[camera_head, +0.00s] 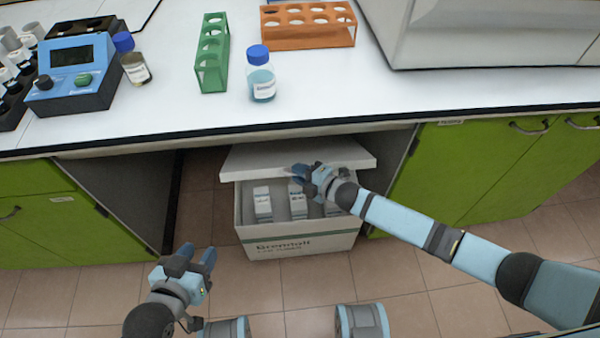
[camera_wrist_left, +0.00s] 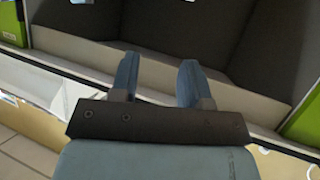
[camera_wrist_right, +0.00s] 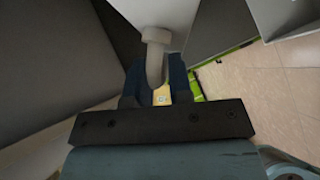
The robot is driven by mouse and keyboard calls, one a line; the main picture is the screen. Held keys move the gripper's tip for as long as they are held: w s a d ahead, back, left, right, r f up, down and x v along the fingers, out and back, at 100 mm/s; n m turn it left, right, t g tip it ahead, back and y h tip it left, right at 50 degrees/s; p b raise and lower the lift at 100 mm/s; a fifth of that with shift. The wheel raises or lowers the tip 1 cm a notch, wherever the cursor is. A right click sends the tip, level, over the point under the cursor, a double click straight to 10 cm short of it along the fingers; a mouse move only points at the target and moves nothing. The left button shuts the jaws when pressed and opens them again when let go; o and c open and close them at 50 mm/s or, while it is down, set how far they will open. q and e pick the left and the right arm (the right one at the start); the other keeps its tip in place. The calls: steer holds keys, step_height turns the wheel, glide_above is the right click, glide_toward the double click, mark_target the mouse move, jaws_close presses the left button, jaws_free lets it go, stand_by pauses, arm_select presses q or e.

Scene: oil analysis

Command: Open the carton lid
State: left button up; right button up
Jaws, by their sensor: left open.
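The white carton (camera_head: 300,245) stands on the floor in the gap under the bench, with several small white boxes (camera_head: 263,204) visible inside. Its pale lid (camera_head: 245,160) is raised at the back, so the front of the carton is open. My right gripper (camera_head: 300,172) is at the lid, over the carton.
The white bench top (camera_head: 330,85) overhangs the carton, with green cabinets (camera_head: 470,165) on both sides. A blue device (camera_head: 75,75), two blue-capped bottles (camera_head: 262,80), a green rack (camera_head: 212,55) and an orange rack (camera_head: 308,25) stand on it. Tiled floor is clear ahead of the carton.

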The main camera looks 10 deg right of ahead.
arm_select(q)
steer(key=p, duration=0.2)
steer(key=shift+s+a+p, duration=0.1)
steer(key=shift+a+p, duration=0.2)
steer(key=shift+p, duration=0.1)
arm_select(e)
steer(key=v, duration=1.4)
arm_select(q)
steer(key=shift+r, duration=0.1)
arm_select(e)
steer(key=shift+f, duration=0.1)
